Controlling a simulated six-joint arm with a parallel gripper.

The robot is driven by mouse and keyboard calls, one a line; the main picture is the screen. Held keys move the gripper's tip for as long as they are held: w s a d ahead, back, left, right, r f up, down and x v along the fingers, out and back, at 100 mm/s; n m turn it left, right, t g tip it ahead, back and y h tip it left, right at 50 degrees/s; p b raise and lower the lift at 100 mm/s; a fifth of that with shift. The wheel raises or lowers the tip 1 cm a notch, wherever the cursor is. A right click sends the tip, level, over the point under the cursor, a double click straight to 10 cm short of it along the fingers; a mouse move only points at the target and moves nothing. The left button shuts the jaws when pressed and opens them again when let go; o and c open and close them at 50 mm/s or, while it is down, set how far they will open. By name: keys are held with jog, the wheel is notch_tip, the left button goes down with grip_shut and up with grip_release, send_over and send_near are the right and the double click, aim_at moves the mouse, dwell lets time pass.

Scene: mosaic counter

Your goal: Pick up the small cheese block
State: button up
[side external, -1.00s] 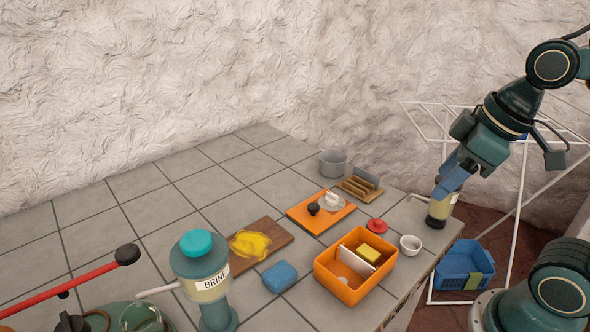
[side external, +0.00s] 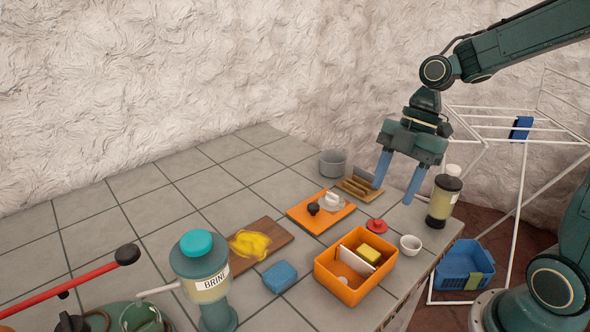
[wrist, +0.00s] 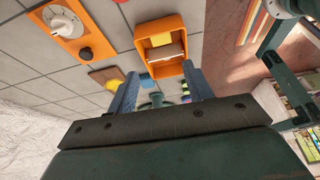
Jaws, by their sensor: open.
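A small yellow block (side external: 370,253), which looks like the cheese block, sits inside an orange bin (side external: 337,291), to the right of a white divider. In the wrist view the bin (wrist: 143,27) is at the top centre, with the yellow block (wrist: 161,39) inside it. My gripper (side external: 396,192) is open and empty, fingers pointing down, above the counter's back right part. It is up and behind the bin in the side view. In the wrist view the two blue fingers (wrist: 161,75) are spread apart.
An orange board (side external: 305,220), a slotted wooden rack (side external: 352,190), a grey pot (side external: 332,163) and a blue sponge (side external: 280,277) are around.

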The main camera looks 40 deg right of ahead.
jog(key=shift+w+d+f, duration=0.1)
send_near(369, 251)
jog(key=shift+x, duration=1.2)
jog(key=shift+w+a+f, duration=0.15)
jog(key=shift+a+f, duration=0.25)
jog(key=shift+f, duration=0.05)
jog(key=shift+x, duration=2.65)
jog(key=shift+d, duration=0.15)
